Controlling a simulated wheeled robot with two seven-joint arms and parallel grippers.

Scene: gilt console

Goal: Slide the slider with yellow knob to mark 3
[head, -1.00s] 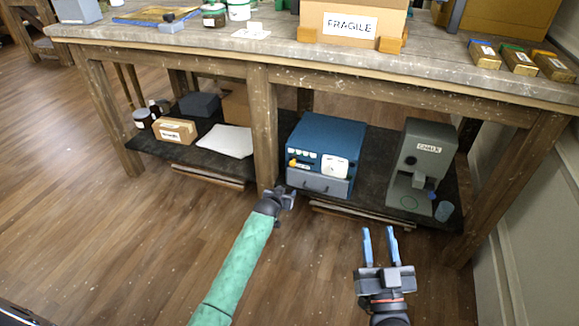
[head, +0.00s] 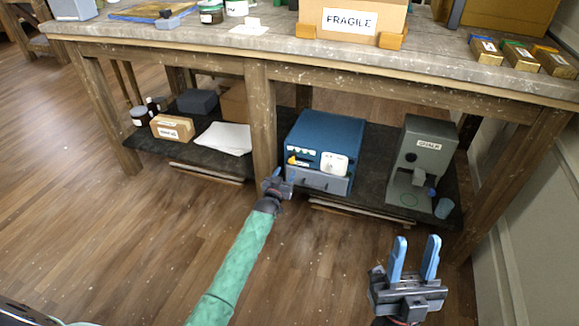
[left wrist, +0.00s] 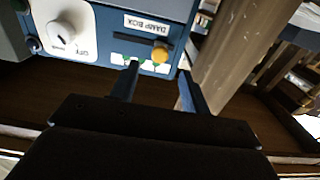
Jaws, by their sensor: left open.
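The blue damp box (head: 330,130) stands on the lower shelf under the bench. Its slider's yellow knob (head: 292,160) is at the left of its front face. In the left wrist view the box front appears upside down; the yellow knob (left wrist: 160,55) sits in a dark slot, near green-marked white labels (left wrist: 135,62). The mark numbers are too small to read. My left gripper (head: 276,178) is just in front of the box's left side; its open fingers (left wrist: 157,88) straddle the knob's line but stay short of it, empty. My right gripper (head: 416,248) is open and empty, low in front of the shelf.
A wooden post (head: 262,125) stands close left of the box. A white dial (head: 333,164) and a drawer (head: 318,181) are on the box front. A grey machine (head: 425,150) and a blue cup (head: 444,208) are to the right. The floor in front is clear.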

